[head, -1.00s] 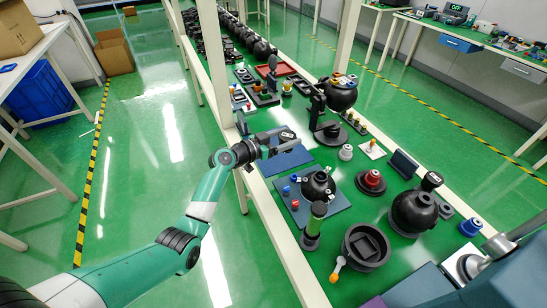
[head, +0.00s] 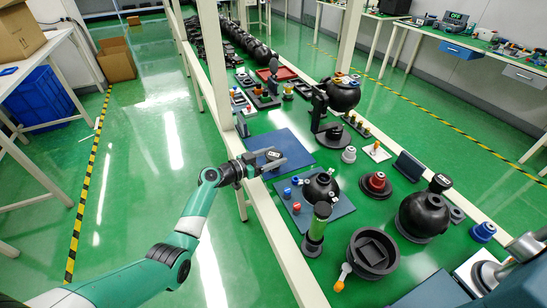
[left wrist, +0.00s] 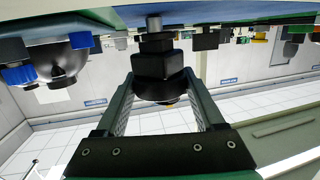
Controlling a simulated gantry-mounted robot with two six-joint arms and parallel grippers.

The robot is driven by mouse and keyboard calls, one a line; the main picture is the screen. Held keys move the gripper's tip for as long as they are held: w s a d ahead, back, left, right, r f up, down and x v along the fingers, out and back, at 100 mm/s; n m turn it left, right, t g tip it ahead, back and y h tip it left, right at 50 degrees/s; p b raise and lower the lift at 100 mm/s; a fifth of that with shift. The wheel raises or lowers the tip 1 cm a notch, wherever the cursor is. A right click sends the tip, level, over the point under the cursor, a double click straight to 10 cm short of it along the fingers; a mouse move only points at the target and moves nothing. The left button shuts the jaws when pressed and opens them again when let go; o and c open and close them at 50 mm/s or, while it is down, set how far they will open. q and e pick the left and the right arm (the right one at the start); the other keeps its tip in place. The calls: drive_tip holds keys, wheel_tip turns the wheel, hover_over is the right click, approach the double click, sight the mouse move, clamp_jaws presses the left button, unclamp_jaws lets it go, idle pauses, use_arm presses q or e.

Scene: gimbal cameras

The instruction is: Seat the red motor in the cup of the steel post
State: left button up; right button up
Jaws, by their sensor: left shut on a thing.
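My left gripper (head: 275,165) is shut on a black block-like part (head: 271,154) with a pale label, held over the near edge of the blue mat. The left wrist view shows this stepped black part (left wrist: 157,75) between the fingers, with a grey cylinder at its upper end. A small red cylinder (head: 297,208), which looks like the red motor, lies on the dark blue board (head: 339,208) beside a black ball fixture (head: 320,187). I cannot tell which thing is the steel post with the cup.
Blue cylinders (head: 287,192) stand near the red one. A green-topped black post (head: 318,224) and a wide black bowl (head: 373,253) stand in front. A red-and-black round part (head: 376,184) sits to the right. The blue mat (head: 284,142) has bare room.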

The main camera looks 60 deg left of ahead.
use_arm(q)
drive_tip(key=o, duration=1.5)
drive_tip(key=shift+f, duration=0.1)
drive_tip(key=shift+o, duration=0.2)
drive_tip(key=shift+s+r+p, duration=0.2)
drive_tip(key=shift+s+p, duration=0.05)
drive_tip(key=shift+p, duration=0.05)
drive_tip(key=s+p, duration=0.1)
drive_tip(key=s, duration=0.1)
drive_tip(key=s+r+p, duration=0.1)
drive_tip(key=s, duration=0.2)
drive_tip(key=shift+s+d+r, duration=0.1)
drive_tip(key=shift+s+d, duration=0.1)
drive_tip(key=shift+s, duration=0.1)
drive_tip(key=s+p, duration=0.2)
drive_tip(key=p, duration=0.1)
drive_tip(key=s+p, duration=0.1)
drive_tip(key=p, duration=0.2)
drive_tip(key=s+p, duration=0.2)
drive_tip(key=p, duration=0.1)
drive_tip(key=shift+s+d+r, duration=0.2)
drive_tip(key=shift+s+d, duration=0.05)
drive_tip(key=shift+s, duration=0.1)
